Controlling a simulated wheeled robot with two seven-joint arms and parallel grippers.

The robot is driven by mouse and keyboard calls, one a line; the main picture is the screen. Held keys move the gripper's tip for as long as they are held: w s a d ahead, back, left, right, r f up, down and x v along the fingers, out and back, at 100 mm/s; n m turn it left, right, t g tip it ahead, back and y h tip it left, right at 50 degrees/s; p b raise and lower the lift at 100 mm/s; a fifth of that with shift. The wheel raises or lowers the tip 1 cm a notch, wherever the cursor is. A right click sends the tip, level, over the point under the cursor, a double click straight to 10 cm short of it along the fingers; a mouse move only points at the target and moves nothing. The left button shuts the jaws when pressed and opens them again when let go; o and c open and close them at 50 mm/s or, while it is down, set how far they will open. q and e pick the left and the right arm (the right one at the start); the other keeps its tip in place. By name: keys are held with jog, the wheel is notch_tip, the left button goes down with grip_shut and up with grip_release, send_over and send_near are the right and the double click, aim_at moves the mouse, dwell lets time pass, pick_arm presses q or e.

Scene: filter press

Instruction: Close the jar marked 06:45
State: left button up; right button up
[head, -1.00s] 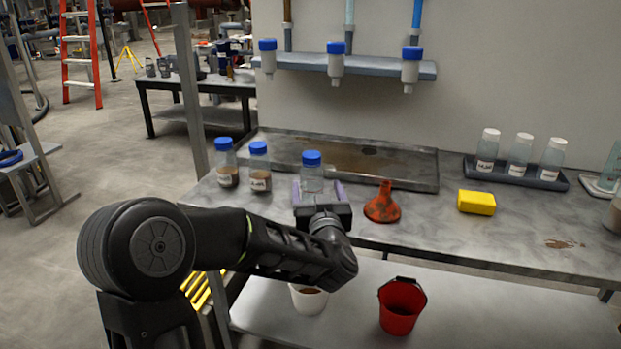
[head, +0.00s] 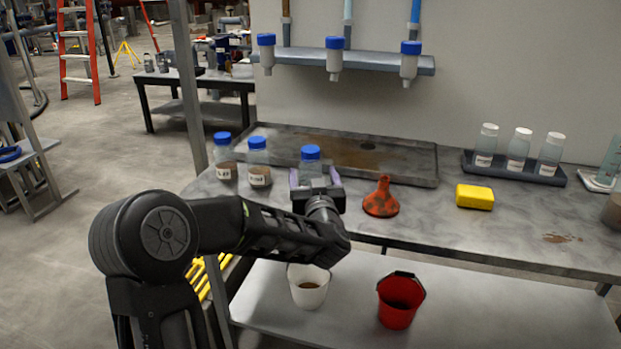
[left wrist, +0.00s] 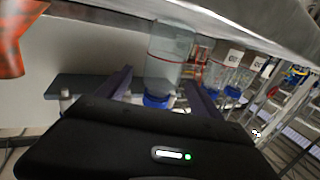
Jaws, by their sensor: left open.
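A clear jar with a blue lid (head: 310,153) stands upright on the workbench, left of the orange funnel. My left gripper (head: 317,180) is open in front of it. In the left wrist view, which is turned over, the jar (left wrist: 168,58) shows between the two spread fingers of my left gripper (left wrist: 160,80), with its blue lid toward the palm side of the picture. Two more blue-lidded jars with brown contents and white labels, the far left one (head: 224,158) and its neighbour (head: 259,163), stand to the left. I cannot read 06:45 on any label. My right gripper is out of view.
An orange funnel (head: 381,199) and a yellow sponge-like block (head: 475,197) lie right of the jar. A shallow stained tray (head: 420,166) is behind. A rack (head: 515,170) holds white-capped bottles. A white bucket (head: 309,290) and a red bucket (head: 400,303) stand on the lower shelf.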

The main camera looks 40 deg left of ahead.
aim_at(311, 175)
pick_arm(q)
jog(key=x, duration=0.3)
jog(key=shift+w+a, duration=0.2)
jog(key=shift+a, duration=0.15)
jog(key=shift+c, duration=0.2)
jog(key=c, duration=1.6)
jog(key=shift+o, duration=0.2)
notch_tip(311, 175, up, 10)
jog(key=shift+r+p, duration=0.1)
jog(key=shift+p, duration=0.85)
jog(key=o, duration=1)
jog(key=shift+c, duration=0.2)
grip_shut()
